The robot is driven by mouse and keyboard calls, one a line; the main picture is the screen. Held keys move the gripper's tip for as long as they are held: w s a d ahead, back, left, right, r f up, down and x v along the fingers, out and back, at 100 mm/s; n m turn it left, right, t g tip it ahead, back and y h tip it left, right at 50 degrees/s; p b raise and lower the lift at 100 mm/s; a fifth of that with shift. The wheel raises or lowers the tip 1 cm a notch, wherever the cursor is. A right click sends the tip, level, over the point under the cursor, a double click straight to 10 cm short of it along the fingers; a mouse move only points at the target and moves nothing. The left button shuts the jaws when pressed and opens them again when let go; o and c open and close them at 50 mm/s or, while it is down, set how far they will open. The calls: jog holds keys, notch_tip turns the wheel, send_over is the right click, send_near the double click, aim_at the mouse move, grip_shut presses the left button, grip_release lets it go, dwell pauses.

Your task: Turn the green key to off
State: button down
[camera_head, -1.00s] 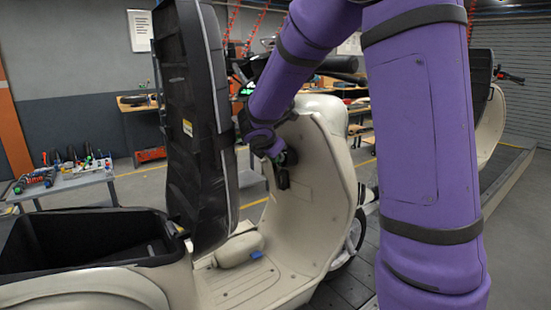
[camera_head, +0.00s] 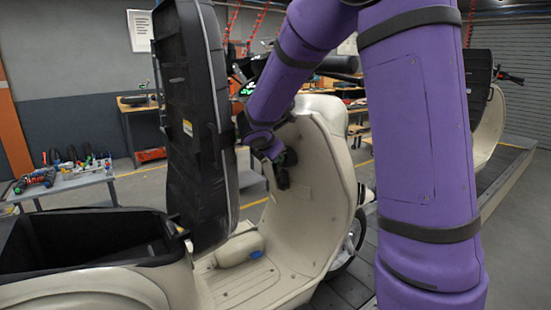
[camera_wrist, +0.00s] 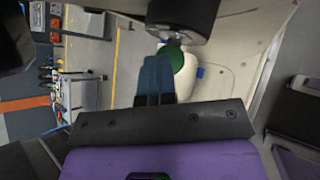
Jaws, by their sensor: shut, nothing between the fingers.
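A cream scooter (camera_head: 325,165) stands with its seat (camera_head: 190,130) raised. In the wrist view, a black ignition lock cylinder (camera_wrist: 184,18) is at the top, with the round green key (camera_wrist: 173,63) just below it. My gripper (camera_wrist: 160,60) is shut and empty, its fingertips overlapping the left part of the key in the picture. I cannot tell whether they touch it. In the head view, my gripper (camera_head: 278,157) is by the inner front shield near the dark lock; the key is too small or hidden to make out there.
The raised seat stands close to the left of my wrist. An open black storage bin (camera_head: 85,240) lies below it. A white container with a blue cap (camera_head: 238,249) is on the footboard. A tool table (camera_head: 75,182) stands at the left.

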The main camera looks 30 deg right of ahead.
jog(key=shift+f, duration=0.6)
dwell(0.8)
jog(key=shift+s+a, duration=0.1)
jog(key=r+v, duration=0.1)
jog(key=v, duration=0.7)
jog(key=shift+r, duration=0.2)
dwell(0.9)
dwell(0.4)
